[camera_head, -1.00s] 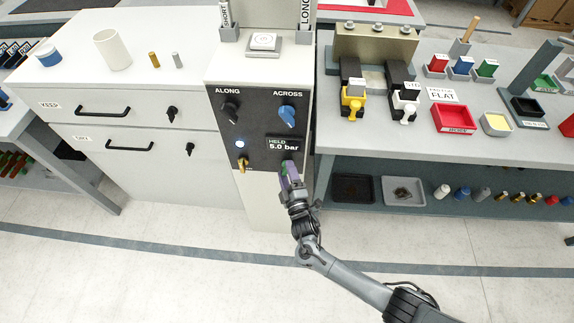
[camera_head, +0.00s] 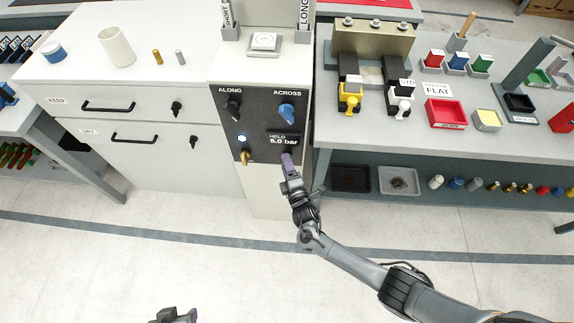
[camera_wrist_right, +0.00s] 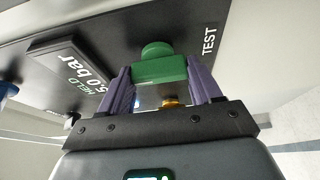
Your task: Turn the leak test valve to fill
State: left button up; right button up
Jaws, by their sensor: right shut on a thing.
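The dark control panel (camera_head: 262,115) is on the front of the pale cabinet. Its display (camera_head: 284,141) reads "HELD 5.0 bar"; the same display (camera_wrist_right: 72,72) shows in the right wrist view. My right gripper (camera_head: 288,160) is at the panel's lower right, below the display. In the right wrist view its purple fingers (camera_wrist_right: 158,85) are shut on a green handle (camera_wrist_right: 158,70), near the label TEST (camera_wrist_right: 209,41). A brass-coloured part (camera_wrist_right: 172,102) shows between the fingers below the handle. My left gripper (camera_head: 175,315) is partly in view at the bottom edge.
A blue ACROSS knob (camera_head: 287,112) and a black ALONG knob (camera_head: 233,105) are above on the panel. A brass handle (camera_head: 245,157) is at its lower left, under a lit lamp (camera_head: 242,138). A workbench (camera_head: 420,140) stands to the right. The floor in front is clear.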

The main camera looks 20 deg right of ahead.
jog(key=o, duration=1.1)
jog(key=shift+c, duration=0.2)
jog(key=shift+s, duration=0.15)
jog(key=s+p, duration=0.2)
jog(key=s, duration=0.8)
jog(key=shift+s+a, duration=0.25)
jog(key=shift+a, duration=0.1)
jog(key=shift+f, duration=0.1)
